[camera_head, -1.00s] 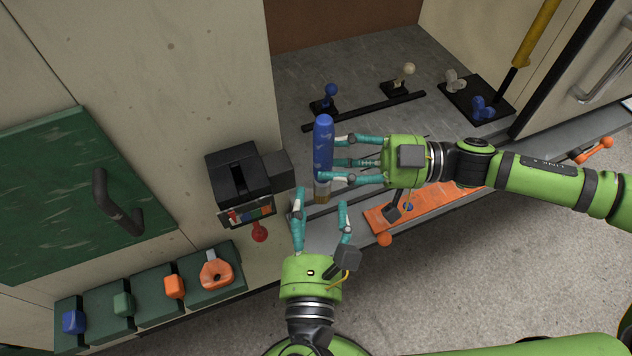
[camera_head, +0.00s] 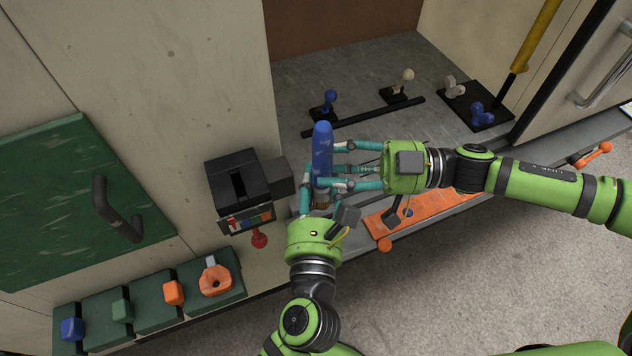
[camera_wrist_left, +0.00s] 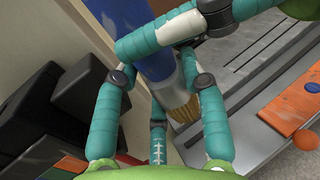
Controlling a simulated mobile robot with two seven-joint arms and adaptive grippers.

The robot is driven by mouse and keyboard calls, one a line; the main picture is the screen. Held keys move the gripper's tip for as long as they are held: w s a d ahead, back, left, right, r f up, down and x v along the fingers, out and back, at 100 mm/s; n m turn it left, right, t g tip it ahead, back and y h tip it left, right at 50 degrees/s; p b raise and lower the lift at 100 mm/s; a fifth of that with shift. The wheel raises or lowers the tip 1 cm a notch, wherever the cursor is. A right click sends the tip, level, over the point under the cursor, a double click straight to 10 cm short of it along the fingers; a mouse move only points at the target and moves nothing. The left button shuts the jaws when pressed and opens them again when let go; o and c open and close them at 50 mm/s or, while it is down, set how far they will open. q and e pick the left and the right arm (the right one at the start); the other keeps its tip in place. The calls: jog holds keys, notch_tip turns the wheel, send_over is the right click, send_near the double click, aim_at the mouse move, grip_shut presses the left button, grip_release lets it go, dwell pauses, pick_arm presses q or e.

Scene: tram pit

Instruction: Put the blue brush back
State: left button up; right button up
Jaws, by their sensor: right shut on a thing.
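The blue brush (camera_head: 322,148) stands roughly upright in the head view, blue handle up and tan bristles down. My right gripper (camera_head: 338,168) comes from the right and is shut on its handle. My left gripper (camera_head: 322,194) is just below, with its fingers spread either side of the brush's lower end; it looks open. In the left wrist view the blue handle (camera_wrist_left: 146,48), pale ferrule and bristles show between and beyond the left fingers (camera_wrist_left: 155,80). A right finger crosses the top of that view and hides part of the handle. Contact with the left fingers is unclear.
A black slotted box (camera_head: 238,188) with a red knob (camera_head: 259,239) is close left of the grippers. An orange panel (camera_head: 430,209) lies at right. A green panel with a handle (camera_head: 115,210) is far left.

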jog(key=o, duration=1.2)
jog(key=shift+o, duration=0.2)
